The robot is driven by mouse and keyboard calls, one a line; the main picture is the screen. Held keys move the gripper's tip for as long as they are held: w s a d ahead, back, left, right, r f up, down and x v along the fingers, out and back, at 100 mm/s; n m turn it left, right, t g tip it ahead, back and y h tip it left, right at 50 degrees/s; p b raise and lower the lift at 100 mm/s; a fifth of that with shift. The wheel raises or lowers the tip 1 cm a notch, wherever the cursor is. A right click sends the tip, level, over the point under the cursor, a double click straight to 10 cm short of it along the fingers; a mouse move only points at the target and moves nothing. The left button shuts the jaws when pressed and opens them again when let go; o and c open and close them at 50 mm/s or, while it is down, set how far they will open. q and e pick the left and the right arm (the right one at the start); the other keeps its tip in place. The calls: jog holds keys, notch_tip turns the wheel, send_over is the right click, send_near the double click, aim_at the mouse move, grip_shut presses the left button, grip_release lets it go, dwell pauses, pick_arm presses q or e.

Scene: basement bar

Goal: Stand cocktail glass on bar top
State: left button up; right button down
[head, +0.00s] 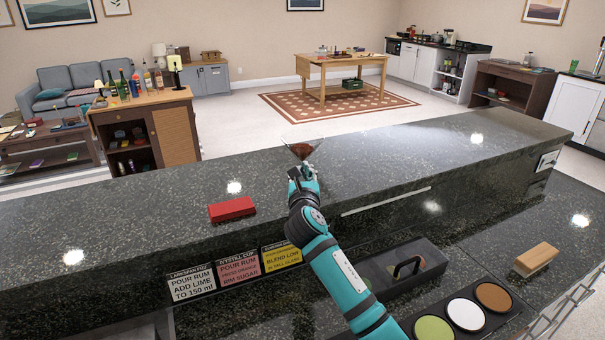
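The cocktail glass (302,148) is clear with a wide cone bowl and is upright over the raised dark speckled bar top (420,160). A reddish-brown colour shows in its bowl. My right gripper (303,172) reaches up from the bottom of the head view and is shut on the glass just below the bowl. The stem and foot are hidden by the gripper, so I cannot tell whether the foot touches the bar top. My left gripper is not in view.
A red block (232,209) lies on the bar top left of my arm. Recipe cards (238,269) stand below the ledge. A dark clear-lidded box (405,268), a garnish tray (466,314) and a wooden brush (535,259) are on the lower counter. The bar top right of the glass is clear.

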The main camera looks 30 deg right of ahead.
jog(key=shift+f, duration=0.2)
jog(key=c, duration=2)
grip_release()
jog(key=shift+f, duration=0.1)
jog(key=o, duration=0.5)
jog(key=shift+r, duration=0.2)
jog(key=b+v, duration=0.1)
jog(key=v, duration=1.1)
